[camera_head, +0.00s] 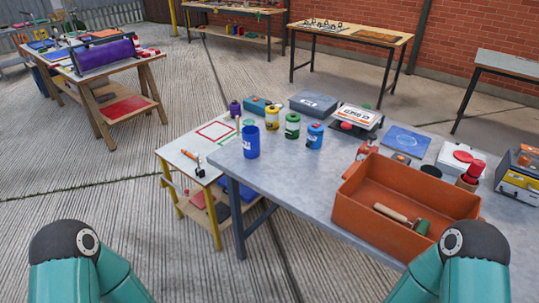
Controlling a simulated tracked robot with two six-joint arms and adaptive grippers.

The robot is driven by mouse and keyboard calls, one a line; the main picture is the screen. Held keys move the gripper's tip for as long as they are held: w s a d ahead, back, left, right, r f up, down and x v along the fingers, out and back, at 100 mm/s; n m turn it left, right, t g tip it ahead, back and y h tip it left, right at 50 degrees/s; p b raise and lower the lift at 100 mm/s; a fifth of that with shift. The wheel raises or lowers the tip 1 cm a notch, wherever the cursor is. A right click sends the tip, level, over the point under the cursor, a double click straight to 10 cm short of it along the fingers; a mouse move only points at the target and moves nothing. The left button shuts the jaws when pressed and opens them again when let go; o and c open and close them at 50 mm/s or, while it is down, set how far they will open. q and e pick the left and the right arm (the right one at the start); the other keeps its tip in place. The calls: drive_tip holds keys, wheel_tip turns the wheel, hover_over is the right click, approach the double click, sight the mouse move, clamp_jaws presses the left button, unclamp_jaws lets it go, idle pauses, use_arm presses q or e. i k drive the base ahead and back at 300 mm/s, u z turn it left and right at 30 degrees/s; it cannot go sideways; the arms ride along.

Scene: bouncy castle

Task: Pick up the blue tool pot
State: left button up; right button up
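The blue tool pot (251,143) looks like a deep-blue open-topped cylinder with a small white label. It stands upright near the left end of the grey metal table (292,180), close to its left edge. Its inside is mostly hidden. Only teal and dark parts of my two arms show at the bottom left and bottom right. Neither gripper is in view, and nothing of mine touches the pot.
A yellow-lidded pot (272,119), a green pot (292,126) and a lighter blue can (315,136) stand right of the pot. An orange crate (365,206) holding a roller fills the front right. A low white table (190,153) adjoins at left. The table between pot and crate is clear.

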sight(251, 143)
drive_tip(key=z, duration=0.1)
drive_tip(key=k, duration=0.25)
drive_tip(key=u, duration=0.4)
drive_tip(key=i, duration=0.9)
drive_tip(key=z, duration=1.5)
drive_tip(key=i, duration=0.2)
drive_tip(key=z, duration=2.05)
drive_tip(key=k, duration=0.9)
drive_tip(key=z, duration=0.05)
